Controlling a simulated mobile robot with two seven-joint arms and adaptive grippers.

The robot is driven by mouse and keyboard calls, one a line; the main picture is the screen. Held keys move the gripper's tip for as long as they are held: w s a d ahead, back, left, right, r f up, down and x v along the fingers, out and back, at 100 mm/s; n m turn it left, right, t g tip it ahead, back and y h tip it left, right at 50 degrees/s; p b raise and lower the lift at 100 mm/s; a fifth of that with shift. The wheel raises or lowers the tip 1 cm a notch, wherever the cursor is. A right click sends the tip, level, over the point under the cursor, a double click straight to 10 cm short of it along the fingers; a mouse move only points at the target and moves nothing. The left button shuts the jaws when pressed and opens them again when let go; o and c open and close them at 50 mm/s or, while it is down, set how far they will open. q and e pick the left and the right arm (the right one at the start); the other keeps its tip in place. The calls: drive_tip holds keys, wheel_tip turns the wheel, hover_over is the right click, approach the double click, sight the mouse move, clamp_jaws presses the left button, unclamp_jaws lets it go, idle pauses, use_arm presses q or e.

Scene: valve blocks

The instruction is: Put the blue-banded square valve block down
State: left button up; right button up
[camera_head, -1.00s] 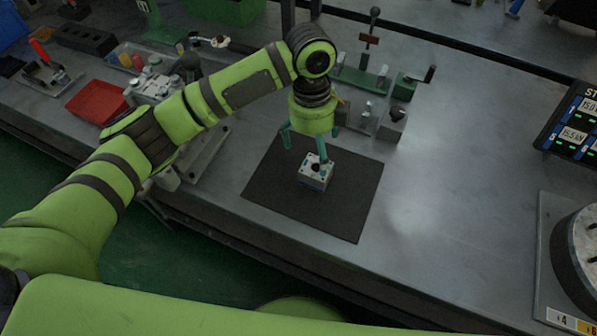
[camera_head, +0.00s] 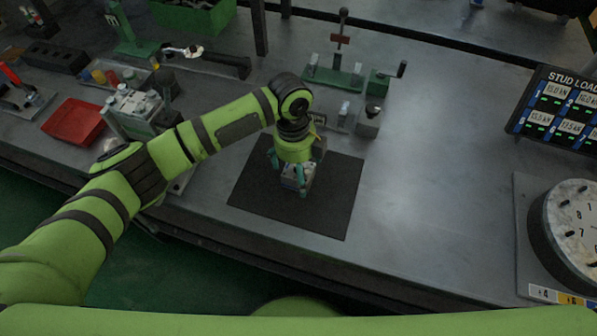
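The square valve block (camera_head: 290,183) is a small light-coloured block with blue low on its side. It is on or just above the dark mat (camera_head: 335,205) on the bench, and its top is mostly hidden by my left gripper. My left gripper (camera_head: 287,172) points down over the block, with teal fingers low at its sides, one on the left and one in front. Whether the fingers press on the block or stand slightly apart from it is too small to tell. My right gripper is not in view.
Behind the mat stand a green lever fixture (camera_head: 335,77) and small metal parts (camera_head: 368,122). A red tray (camera_head: 73,122) and a metal valve assembly (camera_head: 135,108) are on the left. A round numbered dial (camera_head: 575,228) and a display board (camera_head: 560,112) are on the right. The bench right of the mat is clear.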

use_arm(q)
drive_tip(key=c, duration=1.7)
drive_tip(key=shift+c, duration=0.2)
